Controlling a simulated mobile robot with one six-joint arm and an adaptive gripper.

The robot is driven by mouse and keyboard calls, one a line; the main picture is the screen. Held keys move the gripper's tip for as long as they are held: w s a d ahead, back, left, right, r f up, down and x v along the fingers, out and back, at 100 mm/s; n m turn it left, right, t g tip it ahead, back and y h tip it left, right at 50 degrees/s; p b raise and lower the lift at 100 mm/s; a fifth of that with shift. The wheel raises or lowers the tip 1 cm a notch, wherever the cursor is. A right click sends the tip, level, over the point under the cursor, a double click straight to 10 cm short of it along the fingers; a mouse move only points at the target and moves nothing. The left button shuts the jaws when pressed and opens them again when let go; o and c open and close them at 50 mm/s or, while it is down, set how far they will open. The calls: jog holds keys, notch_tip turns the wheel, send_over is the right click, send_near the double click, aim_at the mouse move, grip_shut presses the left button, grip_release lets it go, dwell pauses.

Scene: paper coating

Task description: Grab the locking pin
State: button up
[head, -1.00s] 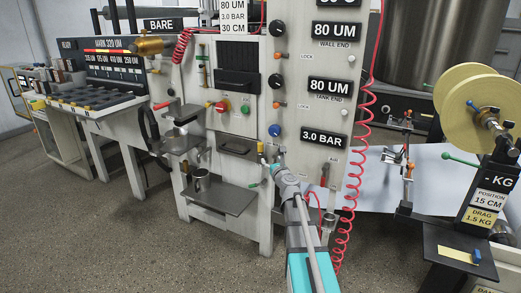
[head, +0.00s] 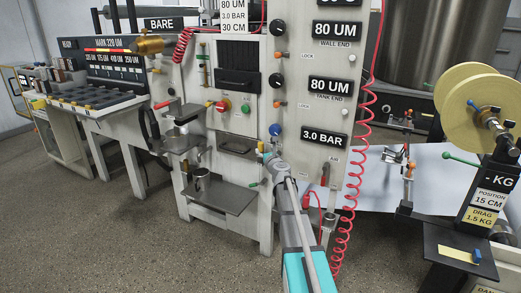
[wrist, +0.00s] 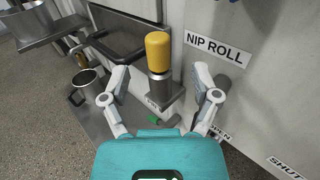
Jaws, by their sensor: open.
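A pin with a yellow cap and a dark metal body (wrist: 158,52) stands in the middle of the wrist view, left of the NIP ROLL label; I take it to be the locking pin. Its yellow end also shows small in the head view (head: 260,147), at the front of the machine. My gripper (wrist: 160,75) is open. Its two fingers appear on either side of the pin, with a gap on each side. I cannot tell how far beyond the fingertips the pin stands. In the head view my gripper (head: 270,162) is close to the machine front, partly hiding it.
A metal cup (wrist: 86,88) stands on a grey shelf (wrist: 100,125) at the left; a drawer-like handle (wrist: 115,45) is behind it. A white panel (wrist: 245,75) is close on the right. A coiled red hose (head: 352,190) hangs right of my arm.

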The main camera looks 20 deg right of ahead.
aim_at(262, 145)
jog(key=shift+w, duration=0.2)
jog(key=shift+w+d+r, duration=0.1)
jog(key=shift+w+d, duration=0.05)
jog(key=shift+w, duration=1.15)
jog(key=shift+w+d, duration=0.1)
jog(key=shift+w, duration=1.2)
grip_shut()
jog(key=shift+r+p, duration=0.25)
jog(key=shift+p, duration=0.05)
